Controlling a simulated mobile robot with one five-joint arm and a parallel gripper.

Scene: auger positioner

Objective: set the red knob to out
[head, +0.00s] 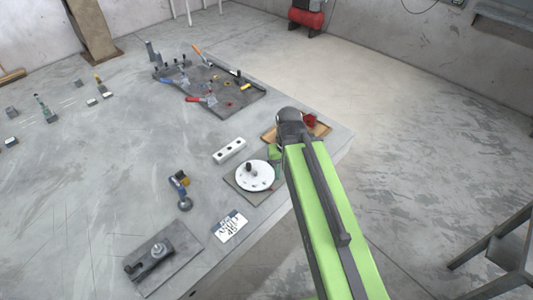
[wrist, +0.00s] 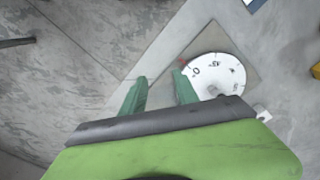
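A white round dial (head: 255,176) lies on a grey square plate (head: 237,190) near the table's right edge, with a dark upright post on it. In the wrist view the dial (wrist: 215,72) shows printed marks and a small red piece (wrist: 183,62) at its rim. I cannot tell whether this is the red knob. My gripper (wrist: 157,84) has its two green fingers apart with nothing between them, beside the dial. In the head view my gripper (head: 275,155) is partly hidden by my arm. A red round thing (head: 310,120) shows behind my arm at a wooden tray (head: 322,129).
A card (head: 230,226) reading "45" lies in front of the dial. A white block with holes (head: 229,150) stands behind it. A dark board with tools (head: 225,100) lies farther back, and a clamp plate (head: 165,262) at front left.

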